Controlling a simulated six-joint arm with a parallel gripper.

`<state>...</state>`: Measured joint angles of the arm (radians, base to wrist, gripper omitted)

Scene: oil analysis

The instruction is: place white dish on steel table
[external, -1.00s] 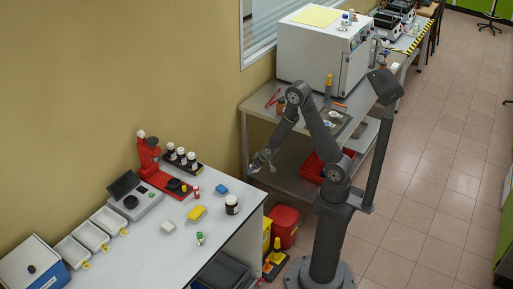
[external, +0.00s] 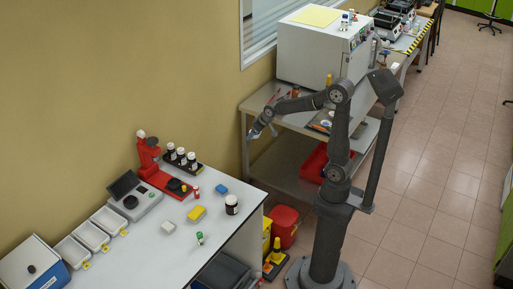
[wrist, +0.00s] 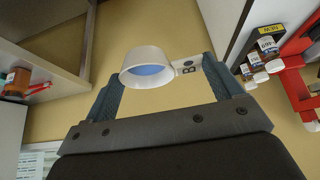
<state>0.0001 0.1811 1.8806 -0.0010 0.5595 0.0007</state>
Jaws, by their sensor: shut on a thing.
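A small white dish (wrist: 147,66) with a bluish inside and a tab marked "B" sits between the fingers of my gripper (wrist: 163,62) in the wrist view. My gripper is shut on it. In the external view my gripper (external: 259,129) is in the air by the left end of the steel table (external: 262,101), and the dish is too small there to make out clearly. The steel table stands against the wall at the back, with a lower shelf. The dish is apart from the table top.
A large white oven (external: 312,59) fills much of the steel table. A red bin (external: 314,163) is on the lower shelf. A white bench (external: 150,245) with lab items stands at the front left.

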